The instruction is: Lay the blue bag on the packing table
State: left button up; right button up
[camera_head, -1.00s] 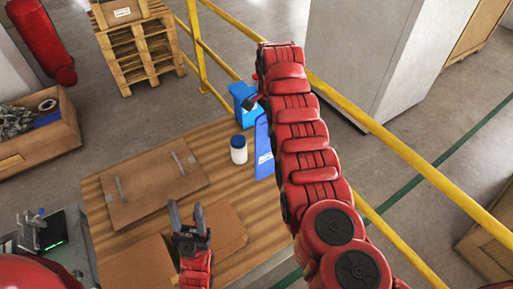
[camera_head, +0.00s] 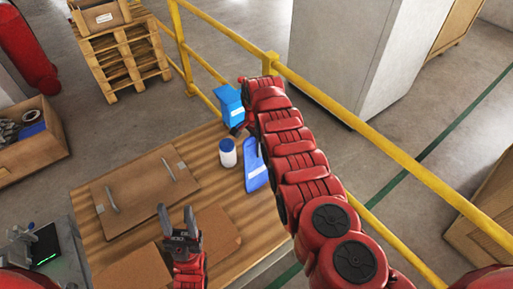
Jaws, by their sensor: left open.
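A flat blue bag (camera_head: 256,175) with a white mark is at the packing table's (camera_head: 205,185) far right edge, beside a white bottle with a blue lid (camera_head: 228,154). My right arm covers its right side; I cannot tell whether it rests fully on the top. My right gripper (camera_head: 240,128) is at the arm's far end, near the bag's upper end. Its fingers are mostly hidden, so its grip is unclear. My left gripper (camera_head: 176,214) is open and empty over cardboard at the table's near side.
A blue box-like object (camera_head: 229,106) stands just beyond the table's far corner. Flat cardboard (camera_head: 145,188) covers much of the table's left. A yellow rail (camera_head: 350,122) runs behind my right arm.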

jog(key=shift+o, duration=1.1)
notch_tip(320, 180, up, 11)
jog(key=shift+f+b, duration=0.15)
jog(key=shift+b, duration=1)
jog(key=shift+r, duration=0.85)
